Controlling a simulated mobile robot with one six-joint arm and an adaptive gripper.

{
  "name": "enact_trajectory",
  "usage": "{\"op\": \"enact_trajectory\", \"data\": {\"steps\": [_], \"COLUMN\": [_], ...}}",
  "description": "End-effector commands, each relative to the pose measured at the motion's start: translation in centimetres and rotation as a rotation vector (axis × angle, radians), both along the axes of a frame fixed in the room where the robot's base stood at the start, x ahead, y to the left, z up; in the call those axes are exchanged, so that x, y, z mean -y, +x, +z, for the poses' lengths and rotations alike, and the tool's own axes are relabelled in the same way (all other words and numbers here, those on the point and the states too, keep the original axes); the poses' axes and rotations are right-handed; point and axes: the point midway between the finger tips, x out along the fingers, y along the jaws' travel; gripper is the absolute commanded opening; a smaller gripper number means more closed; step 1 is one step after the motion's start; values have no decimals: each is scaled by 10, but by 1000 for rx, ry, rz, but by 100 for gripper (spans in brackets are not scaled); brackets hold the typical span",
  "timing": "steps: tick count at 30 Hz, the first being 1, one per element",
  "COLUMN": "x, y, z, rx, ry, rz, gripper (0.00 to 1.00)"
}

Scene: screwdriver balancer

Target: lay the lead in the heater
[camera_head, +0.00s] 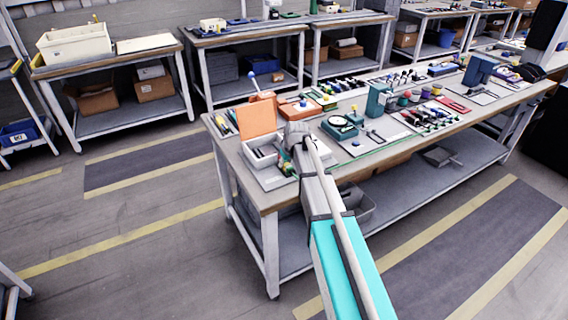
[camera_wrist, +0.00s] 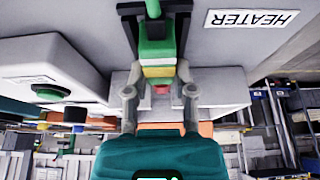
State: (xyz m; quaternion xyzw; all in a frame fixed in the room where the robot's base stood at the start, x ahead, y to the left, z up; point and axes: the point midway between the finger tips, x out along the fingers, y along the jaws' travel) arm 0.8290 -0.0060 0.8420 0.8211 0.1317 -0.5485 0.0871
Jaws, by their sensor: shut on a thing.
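My gripper (camera_wrist: 160,92) is shut on a green piece with pale and yellow bands, which I take for the lead (camera_wrist: 156,50). In the head view green shows by my gripper (camera_head: 288,160), above the near left table corner. A pale box (camera_head: 262,156) with a raised orange lid (camera_head: 257,118) stands beside it, probably the heater. In the wrist view a pale box (camera_wrist: 228,88) lies behind the fingers, near an inverted HEATER label (camera_wrist: 252,19). Contact between lead and box is unclear.
A green round device (camera_head: 340,126) and several tools stand to the right on the workbench. The floor (camera_head: 130,240) left of the bench is clear.

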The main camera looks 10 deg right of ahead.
Motion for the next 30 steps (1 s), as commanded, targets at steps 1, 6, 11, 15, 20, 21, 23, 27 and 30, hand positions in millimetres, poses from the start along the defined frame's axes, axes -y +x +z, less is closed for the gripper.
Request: {"op": "enact_trajectory", "data": {"steps": [1,6,11,15,20,21,23,27,30], "x": [0,0,0,0,0,0,0,0,0], "y": [0,0,0,0,0,0,0,0,0], "z": [0,0,0,0,0,0,0,4,10], "rx": [0,0,0,0,0,0,0,0,0], "ry": [0,0,0,0,0,0,0,0,0], "rz": [0,0,0,0,0,0,0,0,0], "gripper": [0,35,65,73,73,73,73,73,73]}}
